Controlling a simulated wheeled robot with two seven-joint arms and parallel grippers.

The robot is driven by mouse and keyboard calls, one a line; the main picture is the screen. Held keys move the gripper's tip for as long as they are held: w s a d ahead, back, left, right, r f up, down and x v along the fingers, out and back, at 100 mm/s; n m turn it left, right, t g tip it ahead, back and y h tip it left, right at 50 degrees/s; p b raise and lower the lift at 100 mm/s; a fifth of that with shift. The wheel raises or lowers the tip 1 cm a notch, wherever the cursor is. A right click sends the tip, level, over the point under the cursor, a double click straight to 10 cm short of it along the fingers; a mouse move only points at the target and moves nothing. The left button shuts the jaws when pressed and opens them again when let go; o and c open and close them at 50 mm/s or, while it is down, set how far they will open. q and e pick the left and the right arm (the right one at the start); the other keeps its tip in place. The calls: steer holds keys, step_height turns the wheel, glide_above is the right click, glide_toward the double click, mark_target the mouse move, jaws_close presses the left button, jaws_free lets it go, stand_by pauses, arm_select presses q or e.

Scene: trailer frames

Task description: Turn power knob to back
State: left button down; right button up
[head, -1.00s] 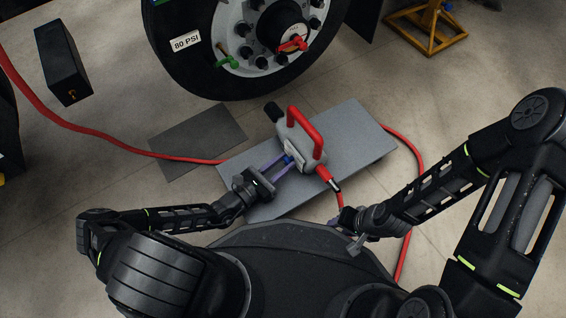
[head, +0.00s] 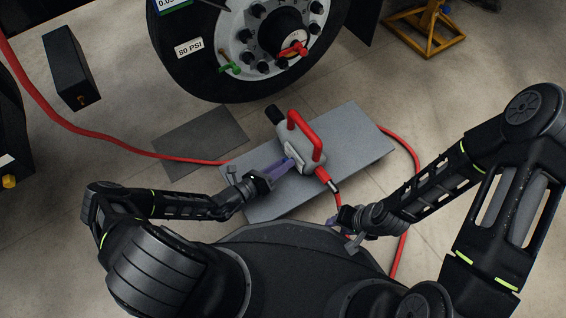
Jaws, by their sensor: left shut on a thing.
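A grey power tool (head: 311,160) with a red handle (head: 306,134) and a black front end lies on a grey platform (head: 352,140) in front of the wheel. My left gripper (head: 288,165) reaches in from the left with its purple fingers shut at the near-left side of the tool. The power knob is hidden between the fingers there, so its position cannot be read. My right gripper (head: 347,214) hangs right of and nearer than the tool, apart from it. Its fingers are too small and covered to tell open from shut.
A red hose (head: 120,142) runs in from the left, and red hose (head: 412,170) also curves off the platform's right side. A large wheel (head: 207,75) stands behind the tool. A dark box (head: 70,65) is at upper left, and a yellow jack stand (head: 428,35) at upper right.

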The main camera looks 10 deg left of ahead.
arm_select(q)
steer(key=n, duration=0.3)
steer(key=shift+a+f+g, duration=0.1)
steer(key=shift+g, duration=0.2)
stand_by(0.4)
steer(key=c, duration=1.1)
jaws_free()
steer(key=p+v, duration=0.2)
steer(key=v, duration=0.5)
steer(key=shift+s+a, duration=0.25)
